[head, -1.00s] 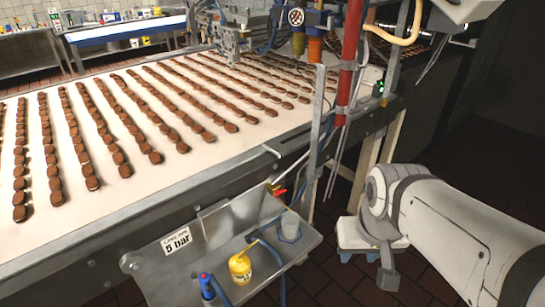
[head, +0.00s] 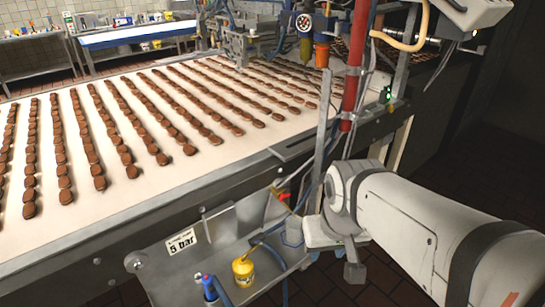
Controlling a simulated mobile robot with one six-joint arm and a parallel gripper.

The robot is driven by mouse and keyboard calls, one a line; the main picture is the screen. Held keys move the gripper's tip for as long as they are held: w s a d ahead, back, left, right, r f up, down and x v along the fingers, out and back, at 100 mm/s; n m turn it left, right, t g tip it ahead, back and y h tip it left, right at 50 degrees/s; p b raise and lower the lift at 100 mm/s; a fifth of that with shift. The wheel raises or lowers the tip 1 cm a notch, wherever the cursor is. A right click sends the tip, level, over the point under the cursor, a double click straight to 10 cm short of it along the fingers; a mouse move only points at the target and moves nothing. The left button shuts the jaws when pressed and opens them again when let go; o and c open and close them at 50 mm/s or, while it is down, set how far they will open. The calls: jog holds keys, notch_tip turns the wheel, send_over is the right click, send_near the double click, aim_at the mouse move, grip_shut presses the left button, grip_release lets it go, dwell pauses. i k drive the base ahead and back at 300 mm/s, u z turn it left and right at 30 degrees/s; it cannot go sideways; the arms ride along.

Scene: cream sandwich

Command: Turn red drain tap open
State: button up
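The small red tap (head: 282,196) sits on the front of the conveyor frame, just above the back of the metal tray (head: 219,256). My arm comes in from the right, and my gripper (head: 318,232) is at its end, right of and a little below the tap. Only its pale body shows clearly; its fingers are hidden or too small to make out. I cannot tell whether it touches the tap or how far the tap is turned.
A metal post (head: 321,125) and a red pipe (head: 355,70) rise behind my gripper. Rows of chocolate biscuits cover the conveyor belt (head: 215,165). Dark floor is at right.

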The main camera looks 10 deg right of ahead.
aim_at(283, 195)
jog(key=z, duration=0.05)
jog(key=i, duration=0.95)
jog(key=u, duration=0.1)
